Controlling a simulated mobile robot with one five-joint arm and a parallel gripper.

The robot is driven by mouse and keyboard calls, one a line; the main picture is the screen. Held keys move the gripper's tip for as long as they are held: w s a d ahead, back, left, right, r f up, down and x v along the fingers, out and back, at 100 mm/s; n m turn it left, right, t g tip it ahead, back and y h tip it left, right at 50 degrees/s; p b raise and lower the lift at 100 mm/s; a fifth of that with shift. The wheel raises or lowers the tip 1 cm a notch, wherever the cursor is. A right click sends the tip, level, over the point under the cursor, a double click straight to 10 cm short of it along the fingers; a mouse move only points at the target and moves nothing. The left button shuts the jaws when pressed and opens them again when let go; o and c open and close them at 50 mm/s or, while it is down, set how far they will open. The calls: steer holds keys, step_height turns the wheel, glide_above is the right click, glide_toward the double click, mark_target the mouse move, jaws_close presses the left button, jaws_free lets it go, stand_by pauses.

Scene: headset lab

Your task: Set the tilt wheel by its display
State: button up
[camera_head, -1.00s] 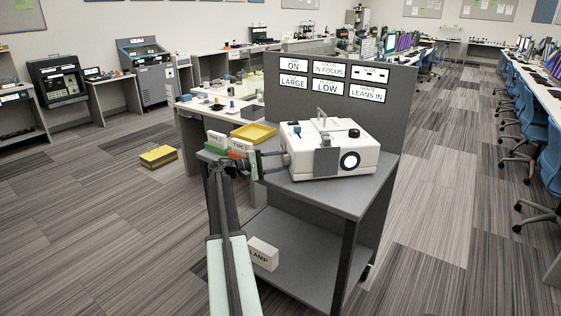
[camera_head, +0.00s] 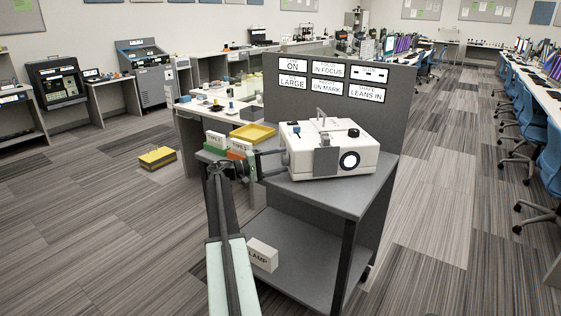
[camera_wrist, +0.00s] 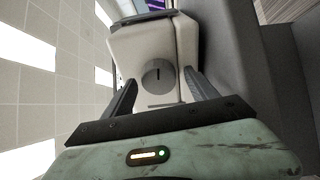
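The white projector-like device (camera_head: 335,160) stands on the grey cart, its round lens facing front right. In the wrist view a round grey wheel (camera_wrist: 158,77) with a dark line mark sits on its pale side face. My gripper (camera_head: 282,163) is at the device's left side. In the wrist view its fingers (camera_wrist: 161,82) are apart on either side of the wheel, with gaps visible. The wheel is hidden in the head view. The lower middle display (camera_head: 326,88) reads ON MARK; its small heading is too small to read surely.
Other displays on the grey panel (camera_head: 390,115) read ON, IN FOCUS, LARGE and LEANS IN. A yellow tray (camera_head: 252,132) and labelled green and orange holders stand on the cart, close by my wrist. A LAMP box (camera_head: 262,255) lies on the lower shelf.

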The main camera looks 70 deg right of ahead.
steer(key=shift+w, duration=0.1)
steer(key=v, duration=0.7)
steer(key=shift+w+a, duration=0.2)
steer(key=shift+a, duration=0.05)
